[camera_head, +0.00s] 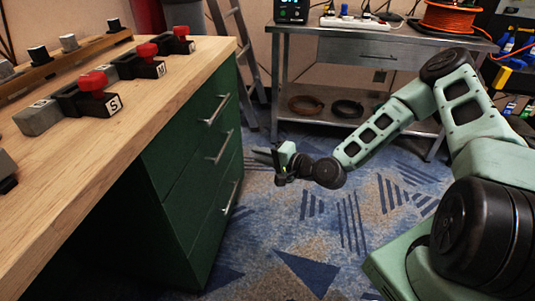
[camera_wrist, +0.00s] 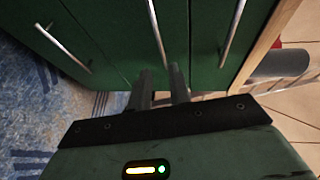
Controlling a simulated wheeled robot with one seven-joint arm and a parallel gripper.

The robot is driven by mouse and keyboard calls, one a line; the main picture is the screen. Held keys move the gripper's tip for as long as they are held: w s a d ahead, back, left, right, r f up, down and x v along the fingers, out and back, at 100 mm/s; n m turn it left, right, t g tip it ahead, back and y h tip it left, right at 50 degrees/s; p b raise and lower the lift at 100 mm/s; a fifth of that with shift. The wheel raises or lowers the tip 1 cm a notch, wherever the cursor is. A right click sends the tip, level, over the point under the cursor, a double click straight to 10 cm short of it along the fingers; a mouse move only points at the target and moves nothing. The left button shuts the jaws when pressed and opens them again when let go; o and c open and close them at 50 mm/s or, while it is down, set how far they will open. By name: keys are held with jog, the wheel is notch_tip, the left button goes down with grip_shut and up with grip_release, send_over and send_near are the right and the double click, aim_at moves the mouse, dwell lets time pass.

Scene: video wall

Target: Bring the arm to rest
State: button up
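My arm, pale green with black joints, reaches from the lower right into the middle of the head view. My gripper (camera_head: 262,156) hangs in free air above the carpet, to the right of the green drawer cabinet (camera_head: 190,185). In the wrist view, the two dark fingers of my gripper (camera_wrist: 161,72) stand a little apart with nothing between them. They point towards the green drawer fronts (camera_wrist: 110,35) with their long metal handles. The fingers appear clear of the handles, though the exact distance is hard to tell.
The wooden worktop (camera_head: 130,120) carries black blocks with red knobs (camera_head: 93,82), lettered S, M and W. A metal bench (camera_head: 350,45) at the back holds a power strip and an orange cable reel (camera_head: 450,15). A ladder (camera_head: 240,60) leans behind. Patterned carpet (camera_head: 330,225) lies open between.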

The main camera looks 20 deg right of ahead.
jog(key=shift+v, duration=1)
jog(key=s+a+n+g+h, duration=0.2)
jog(key=s+a+n+g, duration=0.7)
jog(key=n+g, duration=0.15)
jog(key=s+a+r+n+g+h, duration=0.3)
jog(key=s+r+n+h, duration=0.4)
jog(key=s+r, duration=1.2)
notch_tip(320, 180, up, 25)
jog(key=s+n+y+p, duration=0.1)
jog(key=s+p, duration=0.1)
jog(key=p, duration=2.5)
